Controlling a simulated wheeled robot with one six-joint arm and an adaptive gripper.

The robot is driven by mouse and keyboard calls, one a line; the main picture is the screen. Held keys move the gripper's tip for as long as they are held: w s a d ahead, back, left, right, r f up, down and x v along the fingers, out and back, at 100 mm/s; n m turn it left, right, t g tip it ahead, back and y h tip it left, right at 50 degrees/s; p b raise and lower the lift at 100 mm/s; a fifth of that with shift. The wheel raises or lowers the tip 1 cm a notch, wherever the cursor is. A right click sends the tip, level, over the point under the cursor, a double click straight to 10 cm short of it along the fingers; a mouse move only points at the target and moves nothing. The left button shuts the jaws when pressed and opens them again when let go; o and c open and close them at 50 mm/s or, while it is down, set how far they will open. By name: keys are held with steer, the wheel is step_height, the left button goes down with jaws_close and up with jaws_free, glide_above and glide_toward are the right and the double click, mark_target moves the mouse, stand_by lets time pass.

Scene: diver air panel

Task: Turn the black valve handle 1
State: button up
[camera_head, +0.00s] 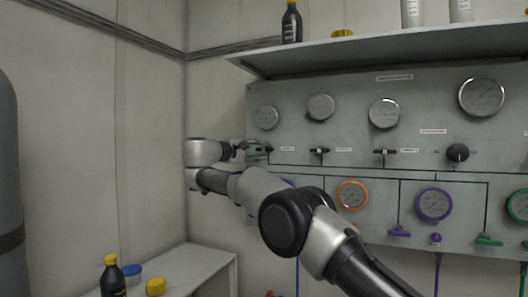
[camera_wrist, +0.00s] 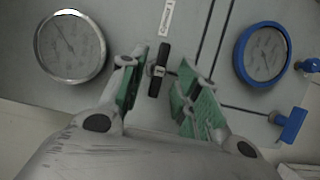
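A black valve handle (camera_wrist: 158,72) shows in the wrist view, a short bar on a round hub standing out from the grey panel. My gripper (camera_wrist: 165,76) is open, with one green-padded finger on each side of the handle. There is a visible gap on both sides, wider on the right; I see no contact. In the head view my gripper (camera_head: 256,150) is at the left end of the panel, and largely hides this handle. Two similar black handles, one nearer (camera_head: 319,151) and one farther right (camera_head: 384,152), sit in the same row.
The grey panel (camera_head: 350,92) carries several gauges above the handles. A round black knob (camera_head: 457,152) is farther right. A shelf (camera_head: 400,48) with bottles juts out above. In the wrist view, a silver gauge (camera_wrist: 70,46), blue gauge (camera_wrist: 263,54) and blue handle (camera_wrist: 290,124) flank my gripper.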

steer(key=v, duration=0.8)
steer(key=shift+s+a, duration=0.15)
steer(key=shift+a, duration=0.1)
